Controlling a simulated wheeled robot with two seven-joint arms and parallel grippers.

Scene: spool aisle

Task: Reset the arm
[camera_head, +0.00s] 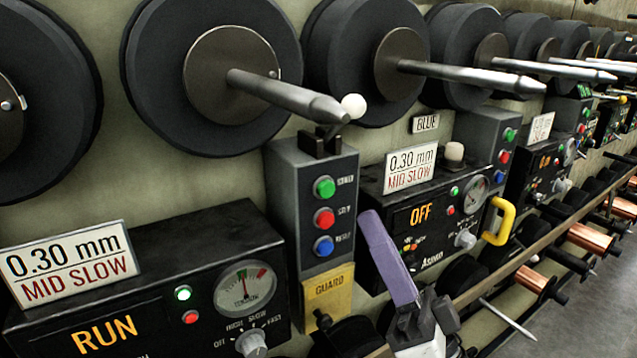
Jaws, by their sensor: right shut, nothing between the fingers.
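My right gripper (373,220) comes up from the lower edge with its purple fingers closed together and empty. Its tips are in front of the OFF panel's left edge, right of the grey button box (288,190). That box carries a green button (324,187), a red button (323,218) and a blue button (324,246), whose small label seems to read RESET. A black bracket (318,143) sits on the box top, near a white ball (354,105) by the spindle tip. I cannot tell whether these form an arm. My left gripper is not in view.
The left panel (160,300) reads RUN with a green lamp lit; the middle panel (420,212) reads OFF. A yellow GUARD block (328,290) is below the buttons. A metal spindle (290,96) and yellow handle (500,222) stick out. Dark spools line the wall.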

